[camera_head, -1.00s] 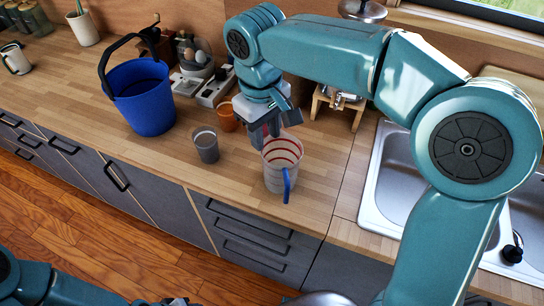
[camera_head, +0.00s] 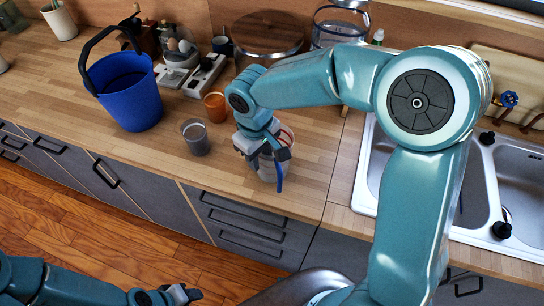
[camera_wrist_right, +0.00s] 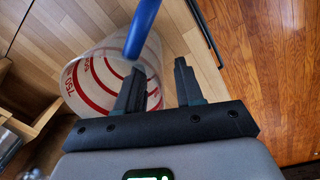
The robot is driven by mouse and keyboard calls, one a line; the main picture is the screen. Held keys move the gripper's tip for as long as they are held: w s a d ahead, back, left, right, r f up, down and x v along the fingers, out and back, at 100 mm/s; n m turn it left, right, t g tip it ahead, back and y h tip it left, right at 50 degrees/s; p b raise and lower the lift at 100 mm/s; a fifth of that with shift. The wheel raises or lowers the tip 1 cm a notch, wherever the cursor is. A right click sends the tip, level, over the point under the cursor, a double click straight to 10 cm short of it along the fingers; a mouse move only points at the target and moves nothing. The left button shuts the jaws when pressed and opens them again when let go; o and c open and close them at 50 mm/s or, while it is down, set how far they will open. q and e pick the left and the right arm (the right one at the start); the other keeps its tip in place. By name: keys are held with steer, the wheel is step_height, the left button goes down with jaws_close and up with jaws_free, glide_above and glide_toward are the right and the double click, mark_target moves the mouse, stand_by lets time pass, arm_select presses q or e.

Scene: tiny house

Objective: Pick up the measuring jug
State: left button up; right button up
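The measuring jug (camera_wrist_right: 88,85) is a clear cup with red markings and a blue handle. In the head view its blue handle (camera_head: 280,178) shows, with the body mostly hidden behind my right gripper (camera_head: 268,152). The jug stands upright on the wooden counter near its front edge. In the right wrist view my right gripper (camera_wrist_right: 160,75) is open, with a gap between its fingers. The handle is close to the left fingertip; whether they touch cannot be told. My left gripper (camera_head: 180,295) is low in the head view, away from the counter, its opening unclear.
A grey cup (camera_head: 196,138) and an orange cup (camera_head: 215,105) stand left of the jug. A blue bucket (camera_head: 130,95) is further left. The sink (camera_head: 384,165) is to the right. The counter (camera_head: 235,190) in front of the cups is clear.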

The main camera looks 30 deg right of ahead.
mark_target(262, 165)
steer(key=f, duration=0.2)
steer(key=shift+s+d+f, duration=0.2)
steer(key=shift+d+f, duration=0.1)
steer(key=shift+w+f, duration=0.25)
steer(key=shift+f, duration=0.2)
steer(key=shift+s+r, duration=0.1)
steer(key=shift+s, duration=0.1)
jaws_close()
steer(key=shift+w, duration=0.1)
steer(key=shift+a, duration=0.1)
step_height(262, 165, up, 20)
